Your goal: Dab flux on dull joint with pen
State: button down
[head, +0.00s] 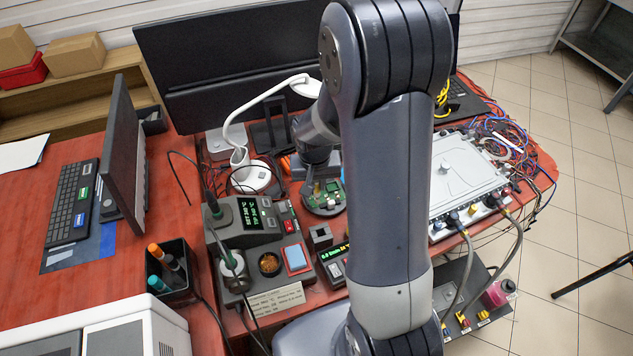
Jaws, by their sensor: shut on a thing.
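A green circuit board (326,195) sits on a round grey holder (325,209) near the middle of the bench. My arm reaches over the bench from the front, and my gripper (309,186) points down at the board's left edge, small and partly hidden by my wrist. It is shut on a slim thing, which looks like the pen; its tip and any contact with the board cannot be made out. The dull joint is too small to tell from the others.
A soldering station (250,221), a brass-wool pot (269,263) and a blue sponge (296,258) stand left of my arm. A white lamp (250,178) stands behind them. A black box (172,270) holds markers. A silver cased unit (465,175) with hoses is at right.

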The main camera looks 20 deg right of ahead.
jog(key=shift+f+b, duration=0.4)
jog(key=shift+f, duration=0.1)
dwell(0.4)
dwell(1.2)
notch_tip(320, 180, up, 6)
jog(key=p, duration=0.4)
jog(key=shift+r, duration=0.1)
